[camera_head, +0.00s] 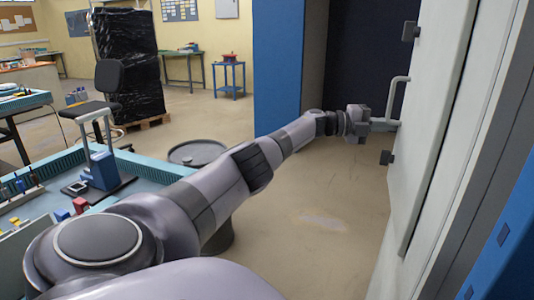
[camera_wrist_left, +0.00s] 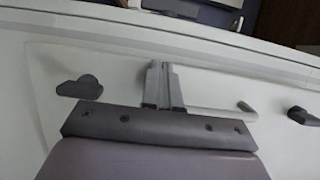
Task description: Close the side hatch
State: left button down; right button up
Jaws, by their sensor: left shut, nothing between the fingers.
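The side hatch (camera_head: 432,110) is a pale grey panel at the right of the head view, and its surface fills much of the wrist view (camera_wrist_left: 120,70). It lies flush or nearly flush with the pale body around it; I cannot tell whether it is fully shut. A bar handle (camera_head: 396,88) stands out from it, also visible in the wrist view (camera_wrist_left: 225,110). My left gripper (camera_head: 392,124) is shut and empty, its fingertips (camera_wrist_left: 163,68) at the hatch face beside the handle's lower end. Contact is unclear. My right gripper is out of view.
Dark fittings sit on the hatch above (camera_head: 410,31) and below (camera_head: 387,157) the handle. A blue panel (camera_head: 278,70) stands behind. A drum (camera_head: 197,152) and a teal-edged workbench (camera_head: 140,170) are to the left. The floor (camera_head: 320,200) below my arm is clear.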

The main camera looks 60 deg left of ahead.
pick_arm(q)
jog(key=shift+w+d+r+b, duration=0.1)
jog(key=shift+w+d+b, duration=0.6)
jog(key=shift+w+d, duration=0.5)
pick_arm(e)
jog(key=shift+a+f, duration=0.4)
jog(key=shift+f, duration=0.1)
